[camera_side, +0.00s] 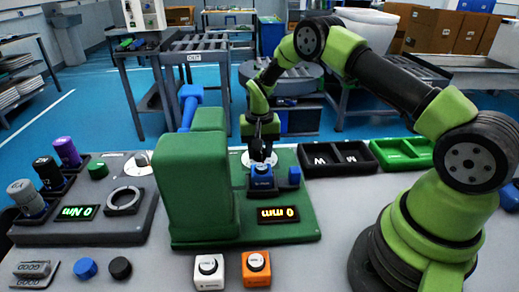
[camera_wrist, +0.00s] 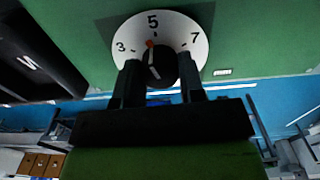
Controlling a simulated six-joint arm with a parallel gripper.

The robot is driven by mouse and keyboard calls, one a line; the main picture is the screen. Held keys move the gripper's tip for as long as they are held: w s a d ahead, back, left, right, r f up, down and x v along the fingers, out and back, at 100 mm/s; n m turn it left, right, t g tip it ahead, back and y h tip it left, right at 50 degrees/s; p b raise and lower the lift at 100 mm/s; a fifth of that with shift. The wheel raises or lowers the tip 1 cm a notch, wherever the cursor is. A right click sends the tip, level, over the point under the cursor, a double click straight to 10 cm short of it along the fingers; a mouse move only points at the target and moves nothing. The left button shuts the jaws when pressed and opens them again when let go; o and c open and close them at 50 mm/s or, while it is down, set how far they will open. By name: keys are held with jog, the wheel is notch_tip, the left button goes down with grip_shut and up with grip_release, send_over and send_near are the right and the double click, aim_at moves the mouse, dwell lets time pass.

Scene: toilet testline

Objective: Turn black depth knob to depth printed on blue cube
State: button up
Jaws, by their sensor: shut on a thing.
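The black depth knob (camera_wrist: 158,58) sits at the centre of a white dial (camera_wrist: 187,30) printed 3, 5 and 7, on a green surface. A red mark on the knob lies close to the 5. My gripper (camera_wrist: 159,74) is shut on the knob, one dark finger on each side. In the side view my gripper (camera_side: 262,142) reaches down in front of the white dial and hides most of the knob.
A lit display (camera_side: 278,214) reads 0 mm on the green station (camera_side: 197,190). White (camera_side: 208,272) and orange (camera_side: 256,269) cubes stand in front. Black (camera_side: 336,158) and green (camera_side: 401,153) trays stand to the right. A grey station (camera_side: 110,225) with a 0 Nm display is left.

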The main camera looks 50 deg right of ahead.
jog(key=shift+m, duration=1.5)
jog(key=o, duration=0.9)
jog(key=shift+r, duration=0.15)
notch_tip(320, 180, up, 9)
jog(key=shift+r, duration=0.35)
